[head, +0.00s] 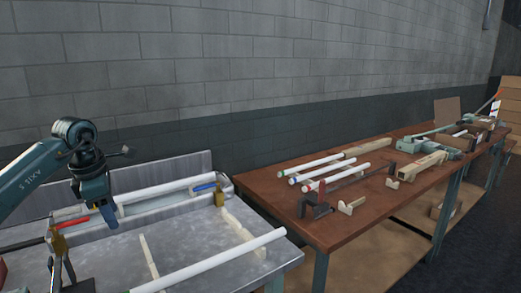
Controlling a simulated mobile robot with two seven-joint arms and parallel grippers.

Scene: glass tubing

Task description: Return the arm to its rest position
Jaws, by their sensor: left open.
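My left arm comes in from the left over the grey metal bench (185,250). Its gripper (107,214) points down, open, with blue fingers and nothing seen between them. It hangs in front of a white tube (165,189) that lies along the back of the bench; whether it touches anything below I cannot tell. A second white tube (215,262) lies aslant at the bench's front. My right gripper is not in view.
A brass-coloured fitting (219,196) with a blue handle stands right of the gripper, and one with a red handle (59,243) stands left. A brown table (335,228) at right holds several tubes, wooden blocks and a clamp (314,203). A block wall is behind.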

